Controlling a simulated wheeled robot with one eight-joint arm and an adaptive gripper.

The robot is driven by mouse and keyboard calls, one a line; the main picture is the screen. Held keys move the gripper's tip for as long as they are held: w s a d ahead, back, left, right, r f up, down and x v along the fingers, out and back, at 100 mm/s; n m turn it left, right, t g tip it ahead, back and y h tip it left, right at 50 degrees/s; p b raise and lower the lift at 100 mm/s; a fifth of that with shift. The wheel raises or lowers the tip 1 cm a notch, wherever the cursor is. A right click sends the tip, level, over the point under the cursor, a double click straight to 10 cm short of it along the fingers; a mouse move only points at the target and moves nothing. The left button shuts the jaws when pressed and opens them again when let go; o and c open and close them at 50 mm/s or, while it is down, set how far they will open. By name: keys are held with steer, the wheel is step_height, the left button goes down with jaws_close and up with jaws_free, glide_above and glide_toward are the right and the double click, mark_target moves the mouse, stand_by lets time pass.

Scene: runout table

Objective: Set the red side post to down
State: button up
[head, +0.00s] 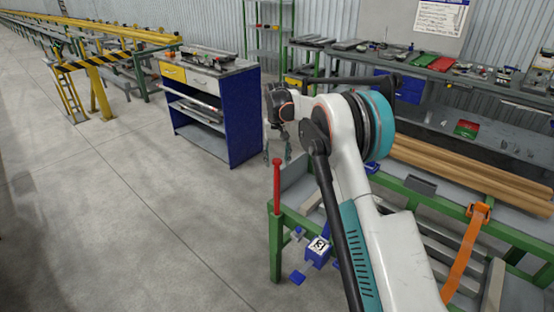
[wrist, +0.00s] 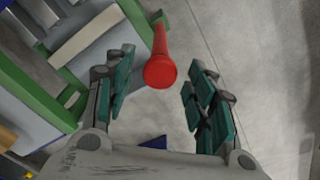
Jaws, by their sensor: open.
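The red side post (head: 277,188) stands upright at the near left corner of the green-framed runout table (head: 276,244) in the head view. In the wrist view the red post (wrist: 160,68) is seen from its round top end, between the two fingers. My gripper (head: 278,154) points down just above the top of the post in the head view. In the wrist view my gripper (wrist: 160,82) is open, with teal-padded fingers on either side of the post and visible gaps to both. I cannot tell how far the post top reaches between the fingers.
An orange strap (head: 466,252) hangs at the table's right, and long brown bars (head: 470,176) lie behind. A blue cabinet (head: 230,115) stands behind left. The floor at left is clear.

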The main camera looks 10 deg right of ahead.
mark_target(277, 174)
steer(key=shift+c, duration=0.6)
jaws_close()
step_height(277, 174, down, 20)
steer(key=b, duration=0.5)
steer(key=shift+s+f, duration=0.1)
steer(key=shift+o, duration=0.6)
jaws_free()
steer(key=shift+f, duration=0.1)
step_height(277, 174, up, 12)
steer(key=shift+r, duration=0.1)
steer(key=shift+r, duration=0.1)
